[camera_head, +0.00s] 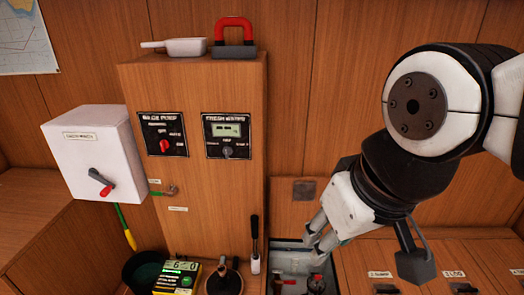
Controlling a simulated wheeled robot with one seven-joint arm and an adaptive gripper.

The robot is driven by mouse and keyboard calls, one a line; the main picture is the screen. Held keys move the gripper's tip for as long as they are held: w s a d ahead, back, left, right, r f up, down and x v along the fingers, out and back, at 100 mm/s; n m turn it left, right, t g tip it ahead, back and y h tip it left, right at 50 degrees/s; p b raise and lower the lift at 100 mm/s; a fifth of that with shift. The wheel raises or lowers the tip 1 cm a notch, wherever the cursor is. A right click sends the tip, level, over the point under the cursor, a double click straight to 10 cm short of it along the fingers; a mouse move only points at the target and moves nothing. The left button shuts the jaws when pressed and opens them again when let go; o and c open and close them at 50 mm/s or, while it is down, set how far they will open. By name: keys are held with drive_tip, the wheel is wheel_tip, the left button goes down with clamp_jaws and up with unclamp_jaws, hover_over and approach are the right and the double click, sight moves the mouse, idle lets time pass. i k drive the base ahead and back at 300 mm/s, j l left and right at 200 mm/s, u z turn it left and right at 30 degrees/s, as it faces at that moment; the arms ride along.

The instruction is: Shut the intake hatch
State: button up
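An open recess (291,246) with a pale rim is at the bottom centre, and seems to be the intake hatch's opening. Inside it are a red-handled fitting (284,281) and a dark round fitting with red (316,284). A wooden panel (288,218) stands upright behind the recess, with a grey square plate (304,190); it looks like the raised hatch lid. My gripper (313,248) points down and left over the recess's right side. Its two fingers are apart, with nothing seen between them. Whether it touches anything cannot be told.
A wooden cabinet (203,95) with switch panels stands left of the recess. A white box with a red-tipped lever (95,150), a dark bucket (145,268), a yellow-green meter (178,277) and a black-handled tool (255,245) are nearby. Labelled wooden fronts (430,262) lie right.

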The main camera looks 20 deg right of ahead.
sight(302, 209)
drive_tip(key=z, duration=1.3)
drive_tip(key=k+j+z, duration=0.15)
drive_tip(key=k+z, duration=0.3)
drive_tip(key=k, duration=0.55)
drive_tip(key=j+z, duration=0.45)
drive_tip(key=j, duration=1.15)
drive_tip(key=i+u, duration=0.25)
drive_tip(key=u, duration=0.15)
drive_tip(key=i+l+u, duration=0.15)
drive_tip(key=u, duration=0.25)
drive_tip(key=i, duration=0.1)
